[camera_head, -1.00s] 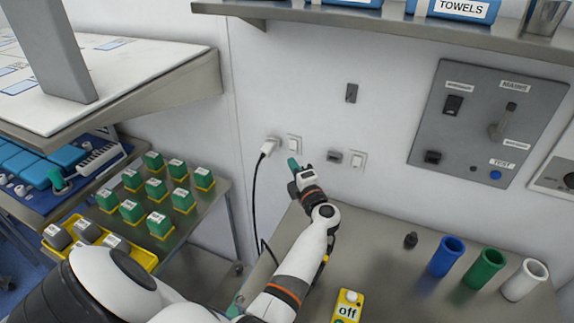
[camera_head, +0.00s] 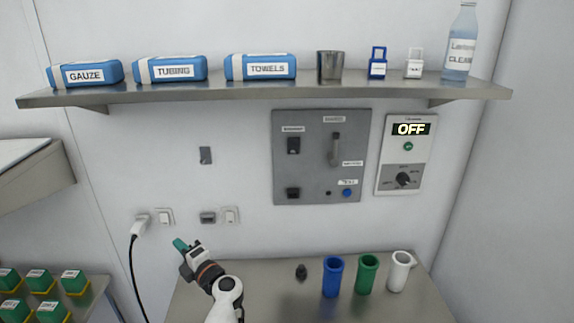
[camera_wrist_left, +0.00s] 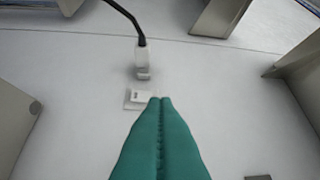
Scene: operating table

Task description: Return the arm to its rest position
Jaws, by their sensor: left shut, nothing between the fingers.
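My left gripper (camera_head: 179,245) has green fingers and is raised above the back left of the steel table (camera_head: 262,285), near the wall. Its fingers are shut together with nothing between them, as the left wrist view (camera_wrist_left: 160,103) also shows. In that view, a wall switch (camera_wrist_left: 138,97) and a white plug (camera_wrist_left: 141,60) with a black cable lie beyond the fingertips. In the head view, the plug (camera_head: 141,226) and switch (camera_head: 165,217) are left of and above the fingertips. My right gripper is not in view.
Blue (camera_head: 333,277), green (camera_head: 367,274) and white (camera_head: 399,272) cups stand at the table's right, with a small dark object (camera_head: 301,272) beside them. A grey panel (camera_head: 318,165), a display reading OFF (camera_head: 408,129) and a loaded shelf (camera_head: 200,93) are on the wall. Green blocks (camera_head: 74,281) stand lower left.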

